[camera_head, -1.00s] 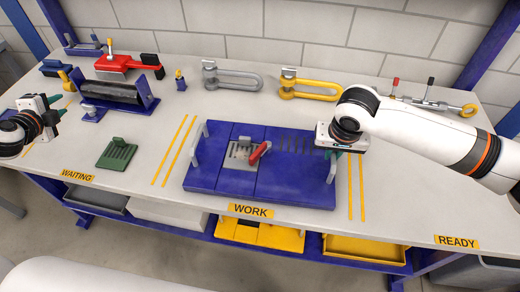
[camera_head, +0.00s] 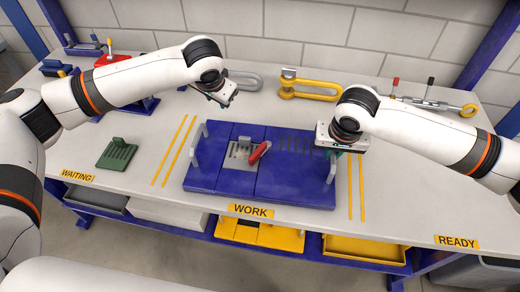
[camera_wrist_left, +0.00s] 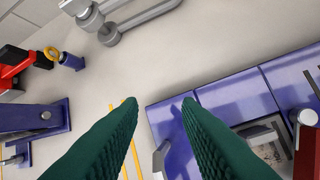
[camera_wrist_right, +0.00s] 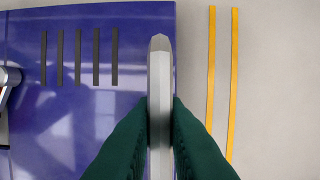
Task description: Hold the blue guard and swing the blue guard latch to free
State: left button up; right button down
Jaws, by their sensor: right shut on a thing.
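The blue guard (camera_head: 290,190) lies flat in the work area, with a grey handle at each end. Its latch, a red lever (camera_head: 260,151), sits near the middle by a grey slotted plate (camera_head: 242,155) and points up and to the right. My right gripper (camera_head: 333,150) is shut on the guard's right grey handle (camera_wrist_right: 160,100), seen between its green fingers in the right wrist view. My left gripper (camera_head: 220,102) is open and empty above the table, behind and left of the guard. In the left wrist view its fingers (camera_wrist_left: 160,105) stand apart, with the red lever (camera_wrist_left: 307,150) at the right edge.
A green slotted block (camera_head: 117,153) stands left of the guard. A grey shackle (camera_head: 245,80) and a yellow shackle (camera_head: 308,88) lie behind. A blue roller stand is partly hidden behind my left arm. Yellow lines (camera_head: 180,150) mark bare table.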

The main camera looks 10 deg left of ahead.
aim_at(255, 154)
pick_arm(q)
jog(key=s+d+g, duration=0.1)
jog(key=s+d, duration=0.2)
jog(key=d, duration=0.1)
jog(key=s+d+g+h, duration=0.1)
jog(key=s+d+g, duration=0.1)
jog(key=s+d, duration=0.1)
jog(key=s+d+m+g, duration=0.1)
jog(key=s+d+g, duration=0.1)
jog(key=s+d, duration=0.1)
jog(key=shift+s+d+r, duration=0.15)
jog(key=shift+d+r, duration=0.05)
jog(key=shift+d, duration=0.25)
jog(key=shift+s+d+r, duration=0.15)
jog(key=shift+d+r, duration=0.05)
jog(key=shift+d, duration=0.25)
jog(key=shift+s+f, duration=0.1)
jog(key=shift+f, duration=4.35)
grip_shut()
